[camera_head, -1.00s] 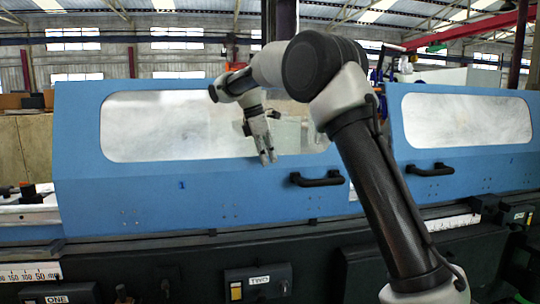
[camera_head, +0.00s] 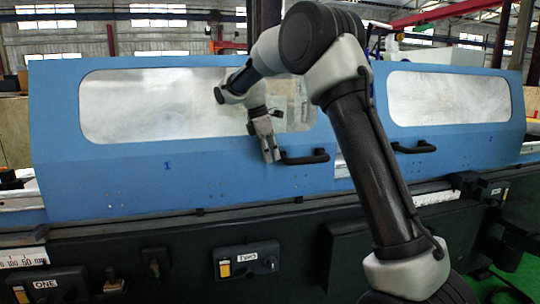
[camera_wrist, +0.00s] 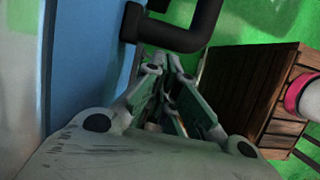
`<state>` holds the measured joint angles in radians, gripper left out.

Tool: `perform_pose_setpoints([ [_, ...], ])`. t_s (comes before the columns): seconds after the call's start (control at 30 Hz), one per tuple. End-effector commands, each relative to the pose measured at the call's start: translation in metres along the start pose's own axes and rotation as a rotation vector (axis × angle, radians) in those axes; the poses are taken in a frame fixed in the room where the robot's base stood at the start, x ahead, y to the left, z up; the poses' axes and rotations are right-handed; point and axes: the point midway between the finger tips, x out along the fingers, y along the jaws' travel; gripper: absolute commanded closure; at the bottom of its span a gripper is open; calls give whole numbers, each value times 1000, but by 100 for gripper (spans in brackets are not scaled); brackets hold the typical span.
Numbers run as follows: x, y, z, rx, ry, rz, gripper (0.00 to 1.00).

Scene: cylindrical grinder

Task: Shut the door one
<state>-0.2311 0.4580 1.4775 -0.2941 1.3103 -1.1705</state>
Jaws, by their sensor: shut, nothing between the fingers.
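The left blue door, marked 1 (camera_head: 120,180), has a large window and a black handle (camera_head: 304,157) near its right end. My gripper (camera_head: 271,157) is shut and empty, pointing down just left of this handle, in front of the door. In the wrist view the fingers (camera_wrist: 170,75) lie close together below the black handle (camera_wrist: 178,35), with the blue door face (camera_wrist: 85,60) to the left. I cannot tell whether they touch the handle. My arm hides part of the gap between the two blue doors.
A second blue door (camera_head: 455,150) with a window and handle stands to the right. Below run a dark machine bed and control boxes labelled ONE (camera_head: 55,287) and TWO (camera_head: 246,262). A wooden crate (camera_wrist: 245,90) shows in the wrist view.

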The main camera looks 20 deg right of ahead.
Motion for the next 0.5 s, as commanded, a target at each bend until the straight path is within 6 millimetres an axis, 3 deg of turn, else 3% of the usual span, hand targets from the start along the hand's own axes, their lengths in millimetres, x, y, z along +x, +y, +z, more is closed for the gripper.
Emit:
perform_pose_setpoints([
  [0.13,2,0,6,2,0,-1,100],
  [0.27,8,0,25,4,-2,-3,100],
  [0.5,26,-1,85,7,-3,-3,100],
])
